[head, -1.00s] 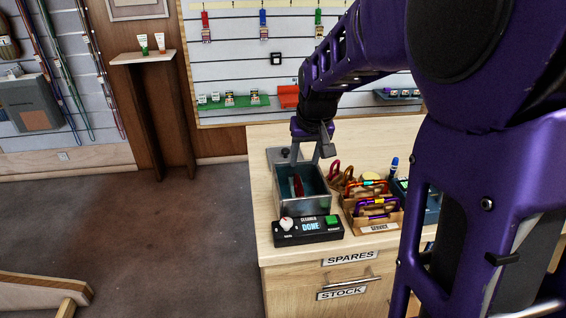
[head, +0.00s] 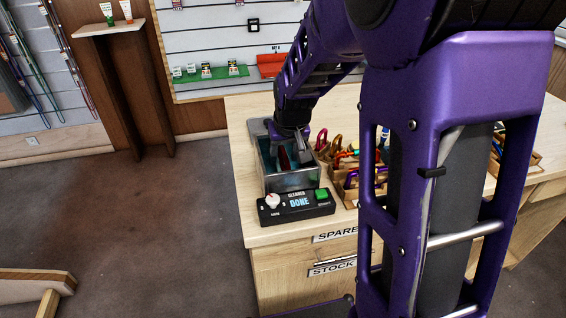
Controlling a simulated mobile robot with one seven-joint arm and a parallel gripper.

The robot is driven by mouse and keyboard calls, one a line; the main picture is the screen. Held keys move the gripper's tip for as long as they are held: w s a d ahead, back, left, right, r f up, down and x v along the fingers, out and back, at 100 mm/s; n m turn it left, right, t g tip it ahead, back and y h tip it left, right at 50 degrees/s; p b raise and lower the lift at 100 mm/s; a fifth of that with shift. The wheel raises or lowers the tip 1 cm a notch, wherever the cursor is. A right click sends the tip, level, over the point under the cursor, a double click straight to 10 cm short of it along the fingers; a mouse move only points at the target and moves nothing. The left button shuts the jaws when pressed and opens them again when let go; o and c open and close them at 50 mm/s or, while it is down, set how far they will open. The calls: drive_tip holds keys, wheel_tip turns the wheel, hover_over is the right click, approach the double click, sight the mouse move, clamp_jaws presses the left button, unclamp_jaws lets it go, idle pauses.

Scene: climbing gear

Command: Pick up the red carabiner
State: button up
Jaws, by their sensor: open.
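The cleaner's front panel (head: 296,207) reads DONE and has a white knob and a green button.
Red and brown carabiners (head: 322,140) stand just right of the tank, and a cardboard tray (head: 345,190) with colored carabiners is partly hidden by my arm. The wooden counter (head: 240,130) is bare left of the tank.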

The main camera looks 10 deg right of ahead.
drive_tip(key=shift+s+r, duration=0.1)
drive_tip(key=shift+s, duration=0.05)
drive_tip(key=shift+c, duration=0.4)
clamp_jaws()
idle(0.8)
